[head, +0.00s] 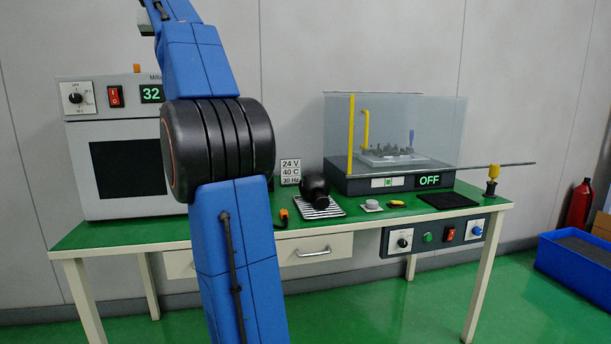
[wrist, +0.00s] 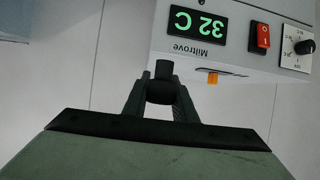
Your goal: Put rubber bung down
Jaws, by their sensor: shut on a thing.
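My gripper (wrist: 160,90) shows in the wrist view, its two dark fingers closed on a small dark rounded piece, the rubber bung (wrist: 163,70). The bung sits between the fingertips, with its narrower end sticking out beyond them. It is held in the air, with the wall and the top of the oven behind it in a picture that is upside down. In the head view my blue arm rises past the top edge, and the gripper and bung cannot be made out there.
A green-topped bench (head: 350,222) carries an oven (head: 125,165) reading 32, a clear enclosure (head: 440,125) with a yellow handle, a black device (head: 315,190) on a striped mat, a grey disc (head: 371,206) and a black mat (head: 447,200). A blue crate (head: 575,265) stands on the floor.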

